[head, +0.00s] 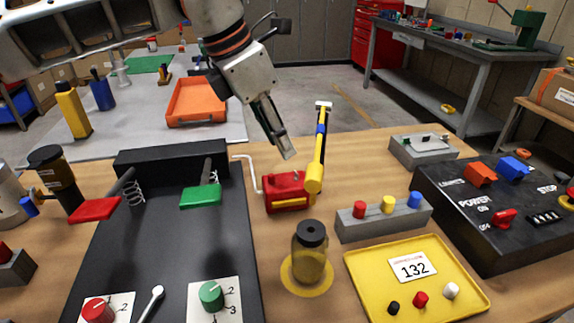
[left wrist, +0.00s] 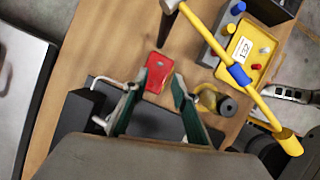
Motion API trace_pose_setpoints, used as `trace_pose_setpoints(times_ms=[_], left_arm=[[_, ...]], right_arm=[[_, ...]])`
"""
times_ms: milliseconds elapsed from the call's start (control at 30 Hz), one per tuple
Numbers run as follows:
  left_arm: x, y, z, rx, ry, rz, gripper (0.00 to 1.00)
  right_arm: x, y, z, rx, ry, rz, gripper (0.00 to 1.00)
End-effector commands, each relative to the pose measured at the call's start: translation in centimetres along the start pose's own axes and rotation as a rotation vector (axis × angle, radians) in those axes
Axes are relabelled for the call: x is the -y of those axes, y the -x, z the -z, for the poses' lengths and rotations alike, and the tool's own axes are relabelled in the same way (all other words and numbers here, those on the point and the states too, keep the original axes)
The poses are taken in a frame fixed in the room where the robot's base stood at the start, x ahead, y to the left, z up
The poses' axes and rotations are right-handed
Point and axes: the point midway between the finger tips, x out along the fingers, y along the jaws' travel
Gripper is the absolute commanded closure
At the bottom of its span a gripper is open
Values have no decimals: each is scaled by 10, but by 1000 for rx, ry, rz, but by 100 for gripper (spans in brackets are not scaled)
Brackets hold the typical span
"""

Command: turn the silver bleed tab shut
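A red block-like unit (head: 287,191) with a long yellow and blue handle (head: 319,150) stands on the wooden bench, right of the black panel. A bent silver rod (head: 248,170) sticks up at its left side; I cannot tell for sure whether this is the bleed tab. The red unit (left wrist: 158,73) and the silver rod (left wrist: 112,82) also show in the left wrist view. My left gripper (head: 287,153) points down just above and behind the red unit. In the left wrist view its fingers (left wrist: 157,98) are apart, with nothing seen between them.
The black panel (head: 165,240) with red and green pedals lies to the left. A jar (head: 310,252), a grey block with coloured pegs (head: 384,219) and a yellow tray (head: 415,285) stand in front and right. The tall handle rises close beside my left gripper.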

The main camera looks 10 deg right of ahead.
Motion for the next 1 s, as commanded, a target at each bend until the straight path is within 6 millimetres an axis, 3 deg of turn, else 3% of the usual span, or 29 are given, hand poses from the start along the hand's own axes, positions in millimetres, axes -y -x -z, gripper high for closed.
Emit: trace_pose_setpoints(times_ms=[300,500,833,933,1000], left_arm=[[0,-46,3,-4,0,9,72],[0,-72,2,-4,0,8,72],[0,-75,1,-2,-1,1,72],[0,-75,1,-2,-1,2,98],[0,-75,1,-2,-1,2,100]], right_arm=[[4,-3,-10,14,-4,7,70],[5,-3,-3,-1,-6,10,70],[4,-2,3,-12,-3,9,70],[4,-2,3,-11,-3,10,70],[4,-2,2,-10,-3,10,70]])
